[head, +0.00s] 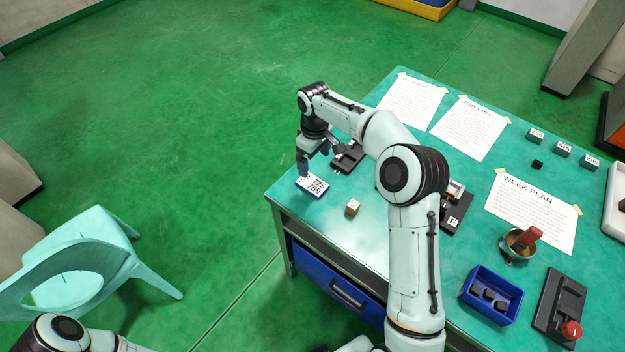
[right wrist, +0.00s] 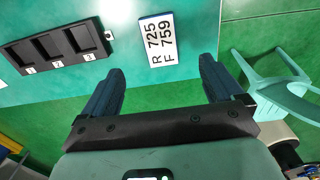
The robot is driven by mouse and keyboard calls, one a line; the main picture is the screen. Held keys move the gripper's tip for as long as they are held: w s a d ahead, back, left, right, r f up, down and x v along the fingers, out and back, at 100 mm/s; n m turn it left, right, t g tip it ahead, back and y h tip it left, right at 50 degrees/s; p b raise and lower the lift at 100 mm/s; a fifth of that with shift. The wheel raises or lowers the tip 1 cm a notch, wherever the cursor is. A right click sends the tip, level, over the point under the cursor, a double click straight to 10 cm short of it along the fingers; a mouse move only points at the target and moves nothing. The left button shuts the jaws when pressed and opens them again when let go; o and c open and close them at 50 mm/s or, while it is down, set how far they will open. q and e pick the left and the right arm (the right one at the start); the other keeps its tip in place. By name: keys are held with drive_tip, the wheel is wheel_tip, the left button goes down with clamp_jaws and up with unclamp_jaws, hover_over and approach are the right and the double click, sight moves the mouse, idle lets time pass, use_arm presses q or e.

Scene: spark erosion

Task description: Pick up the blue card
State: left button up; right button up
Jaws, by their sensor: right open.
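The blue card (head: 312,184) lies flat near the left corner of the green table (head: 290,186). Its white face carries printed characters and its edge shows blue. In the right wrist view the card (right wrist: 156,52) reads "R 725 F 759" and lies just beyond the fingertips, roughly centred between them. My right gripper (head: 319,162) is open and empty, close above the card; its fingers (right wrist: 161,76) are spread to either side in the wrist view. I cannot tell its exact height. Part of my left arm shows at the lower left, but its gripper is not in view.
A black tray with three numbered slots (right wrist: 56,49) lies beside the card. A small wooden cube (head: 352,207) stands near the front edge. Paper sheets, a blue bin (head: 466,292) and a red-handled pot (head: 519,243) are farther right. A pale chair (head: 75,262) stands left.

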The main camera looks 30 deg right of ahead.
hover_over(313, 184)
drive_tip(key=f, duration=0.3)
drive_tip(key=s+f, duration=0.1)
drive_tip(key=f, duration=0.1)
drive_tip(key=shift+w+d+f, duration=0.1)
drive_tip(key=shift+w+f, duration=0.05)
drive_tip(key=shift+f, duration=0.9)
drive_tip(key=shift+w+a+f, duration=0.1)
drive_tip(key=shift+w+f, duration=0.1)
drive_tip(key=shift+f, duration=0.85)
drive_tip(key=shift+w+d+f, duration=0.1)
drive_tip(key=shift+w+f, duration=0.05)
drive_tip(key=shift+f, duration=0.9)
drive_tip(key=c, duration=1.2)
